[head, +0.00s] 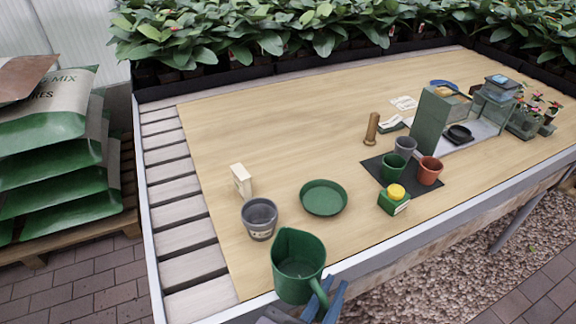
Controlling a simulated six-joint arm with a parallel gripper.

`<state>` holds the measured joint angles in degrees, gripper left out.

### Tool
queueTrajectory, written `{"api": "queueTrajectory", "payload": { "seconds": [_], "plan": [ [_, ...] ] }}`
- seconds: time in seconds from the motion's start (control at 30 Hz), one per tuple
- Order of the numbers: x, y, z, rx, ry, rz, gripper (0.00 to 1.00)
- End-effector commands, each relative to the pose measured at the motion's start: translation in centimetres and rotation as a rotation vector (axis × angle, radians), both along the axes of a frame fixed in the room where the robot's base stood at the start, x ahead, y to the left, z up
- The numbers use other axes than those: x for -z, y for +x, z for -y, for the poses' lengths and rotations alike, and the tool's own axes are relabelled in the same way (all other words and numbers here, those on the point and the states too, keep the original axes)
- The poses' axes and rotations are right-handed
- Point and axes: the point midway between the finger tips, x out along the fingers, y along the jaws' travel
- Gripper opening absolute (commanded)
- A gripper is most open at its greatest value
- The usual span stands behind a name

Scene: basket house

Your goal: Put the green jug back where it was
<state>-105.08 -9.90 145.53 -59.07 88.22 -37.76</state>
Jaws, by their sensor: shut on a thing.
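The green jug (299,269) is in the head view at the bottom centre, over the table's front edge. It looks upright, with its spout toward the left and its handle toward the lower right. My gripper (322,294) is shut on the jug's handle. The jug hides a piece of the table edge, and I cannot tell for certain whether its base is clear of the table. Only the blue fingers and a little of the gripper show at the picture's bottom edge.
A grey pot (259,220), cream box (241,181) and green saucer (323,198) stand just behind the jug. A dark mat (416,188) holds several pots, right of centre. A green box with yellow top (394,199) is nearby. The wooden tabletop (270,120) is clear at back left.

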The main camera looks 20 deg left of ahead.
Motion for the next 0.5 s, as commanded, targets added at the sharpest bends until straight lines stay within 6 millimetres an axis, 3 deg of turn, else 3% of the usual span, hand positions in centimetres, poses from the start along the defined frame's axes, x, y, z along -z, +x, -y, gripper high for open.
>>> {"api": "queueTrajectory", "payload": {
  "seconds": [0.3,0.5],
  "plan": [
    [-4.4,2.4,-1.9,0.104,-0.003,0.002,0.0],
    [-6.2,4.4,-3.0,0.167,-0.002,0.001,0.0]
  ]
}}
